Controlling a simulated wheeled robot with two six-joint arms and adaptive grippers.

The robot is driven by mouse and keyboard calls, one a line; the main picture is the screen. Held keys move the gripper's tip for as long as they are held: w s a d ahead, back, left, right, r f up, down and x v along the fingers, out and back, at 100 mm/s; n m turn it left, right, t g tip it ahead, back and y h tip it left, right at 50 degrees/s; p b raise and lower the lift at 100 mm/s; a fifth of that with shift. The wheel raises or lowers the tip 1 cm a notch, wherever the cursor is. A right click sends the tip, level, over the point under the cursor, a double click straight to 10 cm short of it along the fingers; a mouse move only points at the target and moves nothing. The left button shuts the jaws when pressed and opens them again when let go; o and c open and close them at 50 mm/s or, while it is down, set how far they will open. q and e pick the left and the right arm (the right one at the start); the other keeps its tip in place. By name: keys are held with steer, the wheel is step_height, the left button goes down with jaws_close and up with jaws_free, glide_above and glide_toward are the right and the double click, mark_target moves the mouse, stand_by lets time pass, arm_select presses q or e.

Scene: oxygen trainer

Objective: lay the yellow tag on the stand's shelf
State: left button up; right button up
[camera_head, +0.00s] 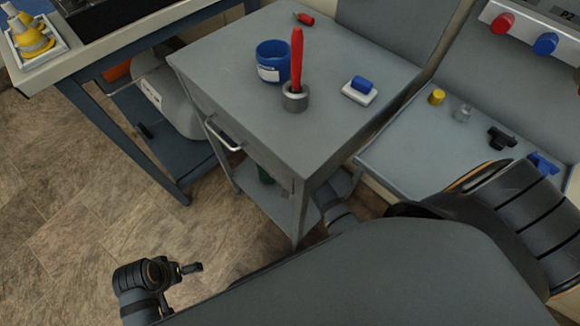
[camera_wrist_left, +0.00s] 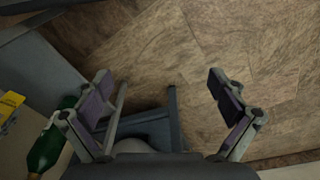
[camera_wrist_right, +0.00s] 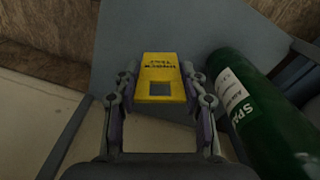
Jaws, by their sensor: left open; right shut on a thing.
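The yellow tag (camera_wrist_right: 160,75), with dark print and a dark square, is between the fingers of my right gripper (camera_wrist_right: 161,95), which is shut on it. It shows over a grey surface in the right wrist view; I cannot tell whether it touches. A yellow piece (camera_wrist_left: 10,105), likely this tag, shows at the left edge of the left wrist view. The grey stand (camera_head: 245,150) has a lower shelf (camera_head: 270,203). My right gripper is hidden in the head view. My left gripper (camera_wrist_left: 165,90) is open and empty above the floor.
A green cylinder (camera_wrist_right: 260,120) with a white label lies right of the tag; it also shows in the left wrist view (camera_wrist_left: 52,140). The stand's top holds a blue tub (camera_head: 272,65), a red upright piece (camera_head: 296,60) in a grey holder, and a blue-and-white block (camera_head: 360,90).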

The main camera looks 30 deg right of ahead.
step_height(320, 180, down, 4)
steer(key=shift+r+b, duration=0.1)
steer(key=shift+b, duration=0.95)
step_height(320, 180, down, 2)
steer(key=shift+f+b, duration=0.25)
steer(key=shift+b, duration=0.25)
step_height(320, 180, down, 3)
steer(key=shift+f+b, duration=0.2)
steer(key=shift+b, duration=0.8)
arm_select(q)
steer(key=d+f+t, duration=0.1)
steer(key=f, duration=0.1)
steer(key=w+d+f+t+h, duration=0.1)
steer(key=f, duration=0.1)
steer(key=shift+d+t, duration=0.2)
steer(key=shift+t, duration=0.2)
arm_select(e)
steer(key=shift+f, duration=0.15)
steer(key=shift+f, duration=0.15)
steer(key=o, duration=0.8)
